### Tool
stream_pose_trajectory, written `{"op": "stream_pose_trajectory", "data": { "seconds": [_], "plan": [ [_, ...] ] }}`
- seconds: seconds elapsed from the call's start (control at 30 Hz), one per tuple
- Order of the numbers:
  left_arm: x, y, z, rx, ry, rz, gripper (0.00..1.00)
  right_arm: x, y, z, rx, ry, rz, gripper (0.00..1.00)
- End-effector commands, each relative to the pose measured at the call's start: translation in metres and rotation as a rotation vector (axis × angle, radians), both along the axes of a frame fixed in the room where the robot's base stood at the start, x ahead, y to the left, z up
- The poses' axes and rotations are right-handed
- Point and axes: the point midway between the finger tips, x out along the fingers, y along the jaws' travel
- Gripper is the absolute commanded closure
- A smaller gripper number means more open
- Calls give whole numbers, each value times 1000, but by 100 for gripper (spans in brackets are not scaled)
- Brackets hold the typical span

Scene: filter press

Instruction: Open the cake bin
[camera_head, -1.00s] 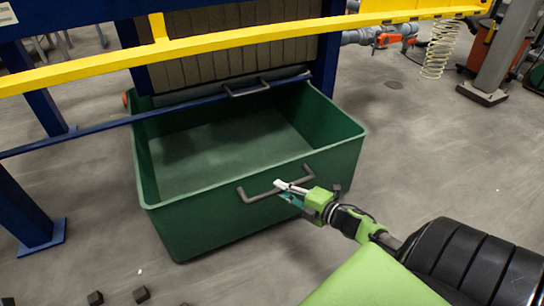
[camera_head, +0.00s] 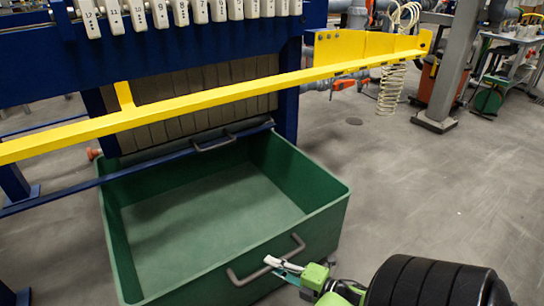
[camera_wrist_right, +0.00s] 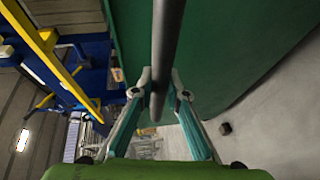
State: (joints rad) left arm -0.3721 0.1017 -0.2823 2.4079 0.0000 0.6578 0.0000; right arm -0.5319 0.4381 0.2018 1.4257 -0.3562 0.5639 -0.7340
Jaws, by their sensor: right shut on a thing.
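The cake bin is a large open green bin (camera_head: 318,224) on the floor below the filter press, and its visible inside is empty. A grey bar handle (camera_head: 245,277) is on its near wall. My right gripper (camera_head: 270,263) is at this handle and shut on it. In the right wrist view the dark handle bar (camera_wrist_right: 167,50) runs between the two fingers of the right gripper (camera_wrist_right: 160,92), with the green bin wall (camera_wrist_right: 225,50) behind it. My left gripper is not in view.
The blue press frame (camera_head: 40,65) with several plates stands behind the bin. A yellow rail (camera_head: 210,102) crosses above the bin's rear part. A second handle (camera_head: 214,142) shows at the bin's back. Grey floor (camera_head: 430,200) is clear on the right.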

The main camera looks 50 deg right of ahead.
Motion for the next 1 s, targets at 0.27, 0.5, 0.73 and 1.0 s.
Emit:
{"op": "stream_pose_trajectory", "data": {
  "seconds": [0.27, 0.5, 0.73, 1.0],
  "plan": [
    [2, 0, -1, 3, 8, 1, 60, -2, 5, -2, 2, 2, 8, 100],
    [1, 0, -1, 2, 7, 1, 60, -2, 4, -2, 3, 2, 7, 68],
    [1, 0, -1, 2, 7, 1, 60, -2, 2, -1, 1, 2, 4, 68],
    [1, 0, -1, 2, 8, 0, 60, -27, -2, 2, 1, 6, 2, 68]
  ]
}}
